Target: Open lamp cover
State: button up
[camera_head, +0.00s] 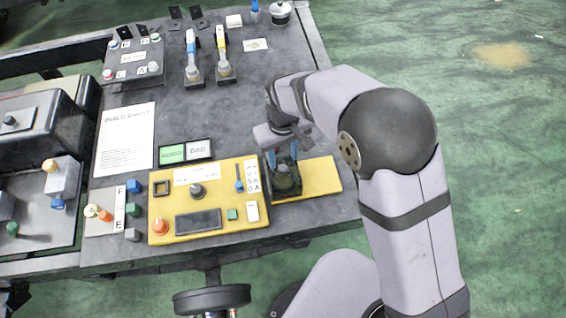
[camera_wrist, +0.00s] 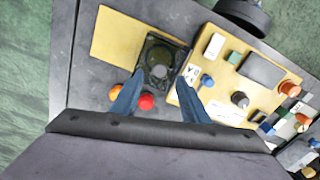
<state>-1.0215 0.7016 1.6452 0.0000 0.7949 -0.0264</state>
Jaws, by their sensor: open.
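The lamp unit (camera_head: 287,180) is a dark square housing with a round greenish-grey dome, on the yellow panel at the table's front right. In the wrist view the lamp unit (camera_wrist: 160,62) shows as a black square frame around the dome. I cannot tell the clear cover apart from the frame, or whether it is raised. My gripper (camera_head: 282,157) points down over the lamp unit and hides part of its far side. In the wrist view my gripper (camera_wrist: 160,77) has its two blue fingers apart, near the two sides of the lamp unit, with nothing between them.
A yellow control panel (camera_head: 215,212) with knobs, a dark screen and buttons lies beside the lamp unit. A red button (camera_wrist: 146,102) and an orange button (camera_wrist: 115,93) are close to the fingers. The bare yellow plate (camera_head: 322,178) on the lamp's other side is clear.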

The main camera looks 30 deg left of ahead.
aim_at(284, 168)
jog(key=shift+f+p, duration=0.75)
jog(key=shift+f, duration=2)
jog(key=shift+c, duration=0.2)
jog(key=shift+d, duration=0.1)
grip_shut()
